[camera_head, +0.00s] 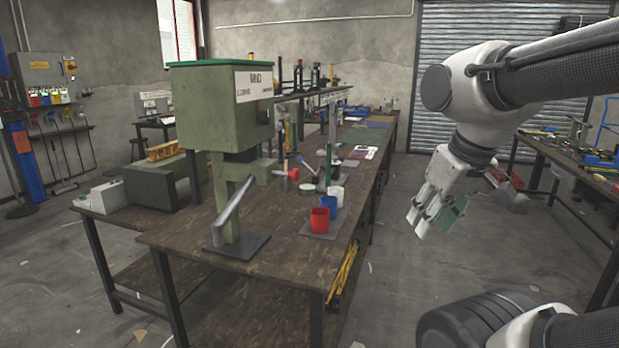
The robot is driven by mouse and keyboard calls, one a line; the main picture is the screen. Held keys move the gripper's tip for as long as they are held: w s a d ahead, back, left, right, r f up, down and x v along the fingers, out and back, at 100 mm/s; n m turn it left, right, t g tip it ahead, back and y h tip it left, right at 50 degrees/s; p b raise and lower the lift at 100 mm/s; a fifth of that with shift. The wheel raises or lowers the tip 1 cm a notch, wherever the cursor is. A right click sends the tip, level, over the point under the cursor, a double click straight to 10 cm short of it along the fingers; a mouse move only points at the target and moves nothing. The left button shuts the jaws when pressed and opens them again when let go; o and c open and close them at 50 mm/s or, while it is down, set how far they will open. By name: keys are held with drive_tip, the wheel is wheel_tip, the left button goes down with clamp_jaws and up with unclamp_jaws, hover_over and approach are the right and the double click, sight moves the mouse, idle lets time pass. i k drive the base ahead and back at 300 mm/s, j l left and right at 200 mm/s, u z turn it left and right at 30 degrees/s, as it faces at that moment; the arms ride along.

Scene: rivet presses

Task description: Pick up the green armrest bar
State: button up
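My gripper (437,208) hangs in the air right of the long workbench, fingers pointing down. A flat green piece (454,212) shows at its fingertips. I cannot tell whether this is a held part or the gripper's own pad, and the gap between the fingers is not clear. I cannot make out a green armrest bar for certain.
A green press (222,110) with a grey lever stands on the workbench (180,236). Red (320,220), blue (330,203) and white (338,194) cups stand on a mat beside it. Another cluttered bench (570,180) is at right. The floor between the benches is mostly clear.

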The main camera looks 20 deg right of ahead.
sight(334, 178)
drive_tip(key=l+u, duration=0.1)
drive_tip(key=u, duration=0.4)
drive_tip(key=i+l+u, duration=0.1)
drive_tip(key=u, duration=0.4)
drive_tip(key=l+u, duration=0.2)
drive_tip(key=u, duration=0.3)
drive_tip(key=l, duration=3.55)
